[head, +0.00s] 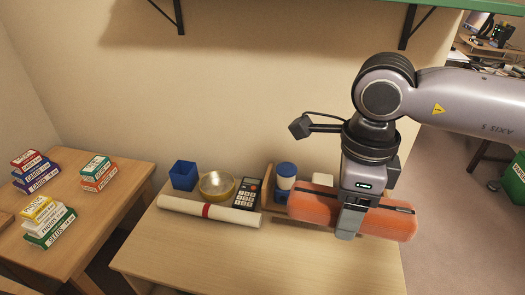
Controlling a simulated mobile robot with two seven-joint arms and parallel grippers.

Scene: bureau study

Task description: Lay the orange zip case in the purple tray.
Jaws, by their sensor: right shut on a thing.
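The orange zip case (313,208) is a long rounded case with a dark zip line along it. My right gripper (349,222) is shut around the middle of the case, with a finger across its near side. The case lies crosswise, its right end slightly lower in the picture, and appears held above the right part of the desk. I cannot make out a purple tray in this view. My left gripper is not in view.
The desk (220,255) is bare at the front. Behind stand a blue box (183,176), a bowl (217,186), a calculator (247,193), a blue-and-white jar (286,177) and a rolled paper (190,211). Small stacked boxes (97,172) occupy the left table. A green shelf hangs above.

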